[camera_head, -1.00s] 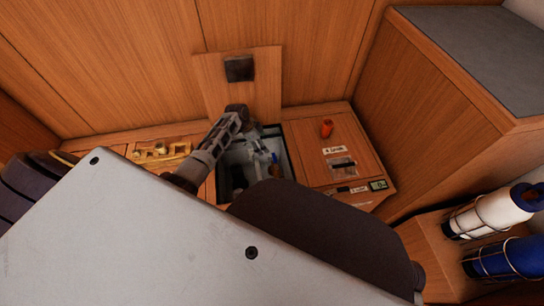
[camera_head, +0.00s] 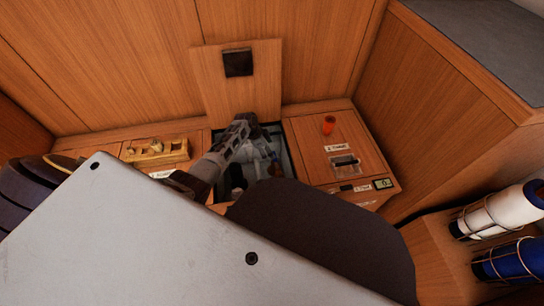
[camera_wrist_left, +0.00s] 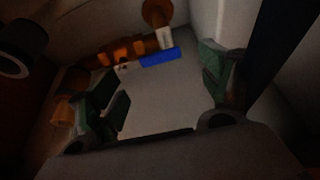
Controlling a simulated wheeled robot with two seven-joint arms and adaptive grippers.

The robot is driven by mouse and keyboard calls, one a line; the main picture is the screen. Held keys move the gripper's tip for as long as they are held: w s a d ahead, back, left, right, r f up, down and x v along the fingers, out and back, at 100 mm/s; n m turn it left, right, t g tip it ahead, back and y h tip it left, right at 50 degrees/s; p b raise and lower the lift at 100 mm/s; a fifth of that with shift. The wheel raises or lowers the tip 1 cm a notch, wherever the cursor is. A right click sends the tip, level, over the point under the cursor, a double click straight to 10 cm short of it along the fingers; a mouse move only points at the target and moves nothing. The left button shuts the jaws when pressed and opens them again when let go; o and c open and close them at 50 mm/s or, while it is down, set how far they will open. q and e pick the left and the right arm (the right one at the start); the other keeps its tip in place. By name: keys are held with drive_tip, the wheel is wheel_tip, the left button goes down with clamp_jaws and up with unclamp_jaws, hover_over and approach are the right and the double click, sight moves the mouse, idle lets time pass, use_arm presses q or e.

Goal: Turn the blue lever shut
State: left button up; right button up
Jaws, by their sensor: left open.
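The blue lever (camera_wrist_left: 160,57) shows in the left wrist view as a short bar. It lies beside an orange-brown valve body (camera_wrist_left: 122,52) on a pipe, with a pale fitting at its upper end. My left gripper (camera_wrist_left: 165,90) is open, one finger at each side of the picture. The lever is ahead of the fingers and apart from them, with nothing held. In the head view my left gripper (camera_head: 250,124) reaches into the open floor hatch, and I cannot make out the lever there. My right gripper is not in view.
The hatch has a dark rim (camera_head: 292,150) and a raised wooden lid (camera_head: 262,90) behind. White (camera_head: 500,212) and blue (camera_head: 514,262) bottles sit at the far right.

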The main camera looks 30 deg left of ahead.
sight(275, 160)
use_arm(q)
drive_tip(key=shift+b+x, duration=1.45)
drive_tip(key=shift+x, duration=1.25)
drive_tip(key=c, duration=1.4)
